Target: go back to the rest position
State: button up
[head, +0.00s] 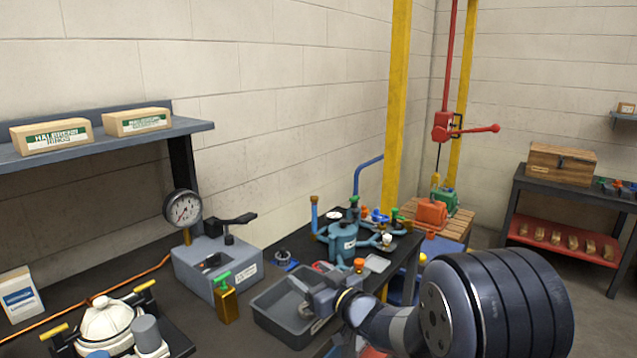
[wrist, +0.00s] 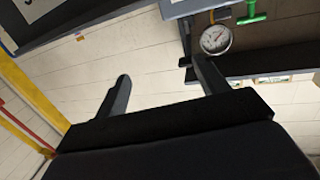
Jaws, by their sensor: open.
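My gripper (wrist: 162,84) is open in the wrist view. Its two fingers stand wide apart, with only wall and bench parts behind them and nothing between them. In the head view my arm reaches in from the lower right, and its end is above the grey tray (head: 270,312) on the dark bench. The fingertips are hard to make out there. The head view does not show whether the arm touches the tray.
A grey block with a pressure gauge (head: 183,209) and a brass piece with a green handle (head: 226,303) stand left of the tray. A blue pump (head: 343,241) with several valves stands behind it. A yellow post (head: 397,110) rises behind the bench. A shelf (head: 100,143) hangs at left.

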jog(key=shift+r+p, duration=2)
jog(key=shift+r, duration=0.8)
jog(key=shift+f, duration=0.1)
